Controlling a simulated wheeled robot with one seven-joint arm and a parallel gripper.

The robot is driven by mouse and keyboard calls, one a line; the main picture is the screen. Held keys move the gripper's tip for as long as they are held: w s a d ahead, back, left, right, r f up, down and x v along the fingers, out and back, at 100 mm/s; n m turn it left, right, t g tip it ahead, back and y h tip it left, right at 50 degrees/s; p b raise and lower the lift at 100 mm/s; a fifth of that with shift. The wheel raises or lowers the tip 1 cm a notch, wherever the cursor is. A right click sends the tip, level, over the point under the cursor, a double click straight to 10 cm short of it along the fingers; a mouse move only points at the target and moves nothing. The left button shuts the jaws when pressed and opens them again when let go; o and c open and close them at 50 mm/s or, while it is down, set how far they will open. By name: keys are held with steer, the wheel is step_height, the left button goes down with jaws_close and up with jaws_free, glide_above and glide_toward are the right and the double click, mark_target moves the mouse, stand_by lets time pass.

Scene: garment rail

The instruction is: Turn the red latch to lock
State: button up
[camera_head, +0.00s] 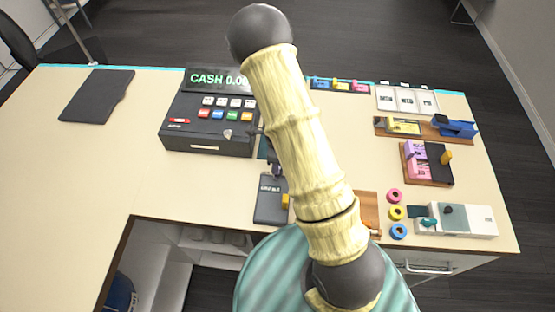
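A small red piece (179,121), which looks like the red latch, lies flat on the left front of the dark cash register (194,142). A small pale mark sits beside it, and its exact turn is too small to read. My yellow arm rises through the middle of the view and hides part of the desk behind it. I cannot make out my gripper. Small dark parts show at the arm's left edge right of the register, but I cannot tell what they are.
A dark panel with a yellow-orange piece (285,201) lies left of my arm. Coloured rings (397,212), wooden boards (428,180) and a pale box (480,221) crowd the right side. A dark mat (96,96) lies far left. The desk's left front is clear.

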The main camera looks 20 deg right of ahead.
steer(key=o, duration=1)
steer(key=shift+w+r, duration=0.1)
step_height(320, 180, up, 17)
steer(key=shift+r, duration=0.2)
